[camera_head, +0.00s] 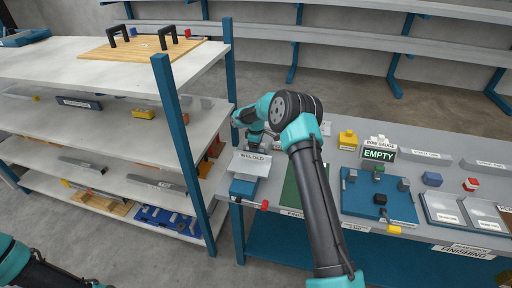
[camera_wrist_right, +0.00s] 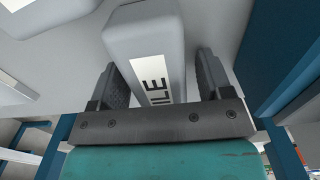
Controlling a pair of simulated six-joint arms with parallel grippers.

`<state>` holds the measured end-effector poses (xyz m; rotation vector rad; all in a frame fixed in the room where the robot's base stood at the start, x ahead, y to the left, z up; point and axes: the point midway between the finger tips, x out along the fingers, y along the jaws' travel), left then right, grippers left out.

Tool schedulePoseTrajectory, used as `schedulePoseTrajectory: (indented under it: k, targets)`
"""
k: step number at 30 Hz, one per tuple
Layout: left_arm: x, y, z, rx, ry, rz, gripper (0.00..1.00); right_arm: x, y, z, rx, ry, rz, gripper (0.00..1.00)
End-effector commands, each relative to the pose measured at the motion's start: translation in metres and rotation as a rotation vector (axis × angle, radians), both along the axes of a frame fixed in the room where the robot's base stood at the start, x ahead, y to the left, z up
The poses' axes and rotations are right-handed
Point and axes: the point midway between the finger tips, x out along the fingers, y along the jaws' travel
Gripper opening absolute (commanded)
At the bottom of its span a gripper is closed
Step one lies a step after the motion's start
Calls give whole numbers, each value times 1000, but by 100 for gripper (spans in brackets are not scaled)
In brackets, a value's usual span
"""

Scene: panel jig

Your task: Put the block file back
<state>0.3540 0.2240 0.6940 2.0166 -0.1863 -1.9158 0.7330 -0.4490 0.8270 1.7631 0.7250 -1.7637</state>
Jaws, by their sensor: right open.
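The block file (camera_wrist_right: 145,32) is a grey block with a white label, on which the letters "ILE" show in the right wrist view. My right gripper (camera_wrist_right: 162,80) is open, with one finger on each side of the block's near end. A gap shows beside the right finger; I cannot tell whether the left finger touches. In the head view my right arm folds toward the shelf's front post, and its fingers and the block file are hard to make out there. Only a part of my left arm shows at the bottom left; its gripper is out of frame.
A shelf rack (camera_head: 70,72) with blue posts (camera_head: 172,120) stands close left of my right arm.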

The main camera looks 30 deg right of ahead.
Motion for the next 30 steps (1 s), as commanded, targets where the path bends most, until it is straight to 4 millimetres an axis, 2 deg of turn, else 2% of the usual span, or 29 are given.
schedulePoseTrajectory:
  k: [5, 8, 22, 25, 30]
  targets:
    - [0, 0, 0, 0, 0, 0, 0, 0, 0, 11, 0, -1, 0, 72]
    - [0, 0, 0, 0, 0, 0, 0, 1, 0, 24, -1, -4, 0, 72]
    - [0, 0, 0, 0, 0, 0, 0, 1, 0, 107, 0, -3, 0, 72]
    - [0, 0, 0, 0, 0, 0, 0, 0, 0, 117, 1, -2, 0, 72]
    - [0, 0, 0, 0, 0, 0, 0, 0, 0, 123, 0, 0, 0, 72]
